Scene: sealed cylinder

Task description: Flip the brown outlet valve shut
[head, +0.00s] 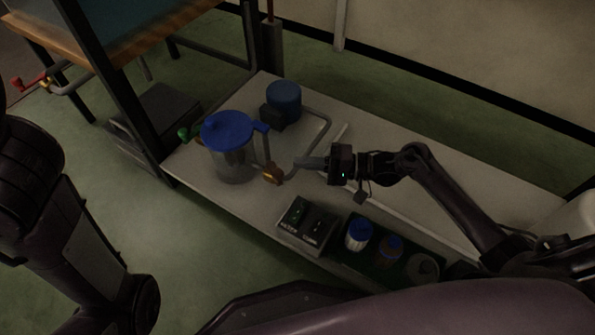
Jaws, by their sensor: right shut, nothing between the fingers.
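The brown outlet valve (273,174) sits low at the right side of the clear cylinder (236,164), at the pipe there. The exact angle of its handle is too small to tell. The cylinder stands upright on the pale bench and has a blue lid (228,130). My right gripper (302,164) reaches in from the right, its fingers pointing left toward the brown valve. It is shut and empty, slightly right of and above the valve in the picture; whether it touches is unclear. My left arm shows at the left edge, but its gripper does not.
A green valve (187,134) is left of the cylinder. A blue pump-like unit (284,98) stands behind it, with a grey pipe (323,136). A switch box (306,226) and a dark tray (376,271) with bottles are at the front edge. The bench (437,170) is clear behind my right arm.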

